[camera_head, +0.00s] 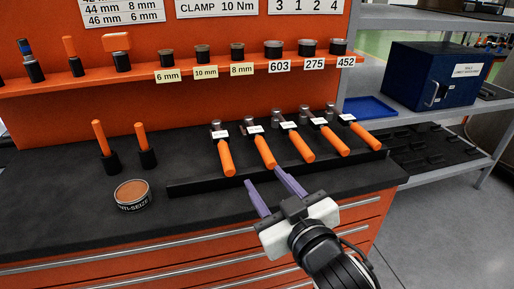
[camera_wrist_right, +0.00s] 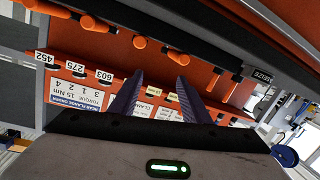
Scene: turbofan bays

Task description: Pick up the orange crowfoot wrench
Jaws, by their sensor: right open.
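Several orange-handled tools lie in a row on a black rack (camera_head: 184,187) on the dark bench, each with a small white label too small to read. They include the leftmost handle (camera_head: 226,158), the middle one (camera_head: 302,147) and the rightmost (camera_head: 365,136). Two more orange handles (camera_head: 101,138) (camera_head: 142,137) stand upright in black holders. I cannot tell which is the crowfoot wrench. My right gripper (camera_head: 263,177) is open and empty, its purple fingers in front of the rack, apart from the handles. The right wrist view shows its open fingers (camera_wrist_right: 159,79) too. My left gripper is not in view.
A round anti-seize tin (camera_head: 132,194) sits on the bench at left. An orange shelf (camera_head: 205,69) holds upright tools and labelled cups along the back. A blue tray (camera_head: 369,108) and dark blue box (camera_head: 432,77) stand at right. The bench front is clear.

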